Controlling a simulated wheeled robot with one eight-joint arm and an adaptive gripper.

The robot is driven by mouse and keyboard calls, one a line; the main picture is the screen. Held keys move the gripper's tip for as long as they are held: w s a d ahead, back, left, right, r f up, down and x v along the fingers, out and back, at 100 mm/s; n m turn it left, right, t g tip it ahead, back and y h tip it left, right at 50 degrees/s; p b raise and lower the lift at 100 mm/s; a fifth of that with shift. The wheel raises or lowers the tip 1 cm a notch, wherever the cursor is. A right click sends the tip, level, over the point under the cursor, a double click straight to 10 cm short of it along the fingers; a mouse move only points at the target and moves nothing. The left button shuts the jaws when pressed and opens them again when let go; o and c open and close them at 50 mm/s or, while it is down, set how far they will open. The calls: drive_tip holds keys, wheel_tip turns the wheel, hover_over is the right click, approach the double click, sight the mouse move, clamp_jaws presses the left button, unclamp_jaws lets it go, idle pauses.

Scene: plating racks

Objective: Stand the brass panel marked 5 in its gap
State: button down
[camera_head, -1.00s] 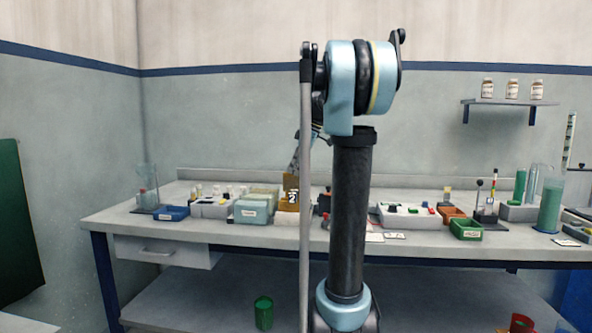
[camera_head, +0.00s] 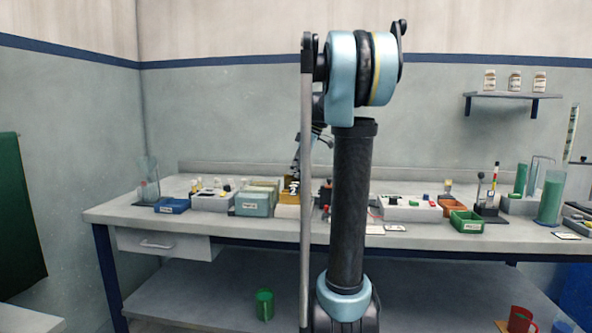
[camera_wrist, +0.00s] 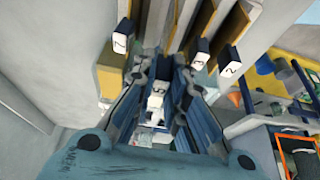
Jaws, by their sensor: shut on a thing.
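The held brass panel (camera_head: 285,182) is at the white rack (camera_head: 287,211) on the bench, left of my column. In the wrist view its white tag (camera_wrist: 156,88), with a dark digit that looks like 5, sits between my fingers. My gripper (camera_wrist: 157,100) is shut on it from above; in the head view my gripper (camera_head: 296,172) covers part of the panel.
A pale green box (camera_head: 252,206) stands close left of the rack, with a blue tray (camera_head: 171,206) further left. A white tray (camera_head: 408,209), an orange bin (camera_head: 449,206) and a green bin (camera_head: 466,222) lie to the right. The bench front edge is clear.

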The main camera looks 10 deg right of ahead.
sight(297, 180)
drive_tip(key=shift+f, duration=2.2)
drive_tip(key=shift+f, duration=0.1)
drive_tip(key=c, duration=1.5)
unclamp_jaws()
drive_tip(key=shift+c, duration=0.2)
drive_tip(key=v, duration=1.2)
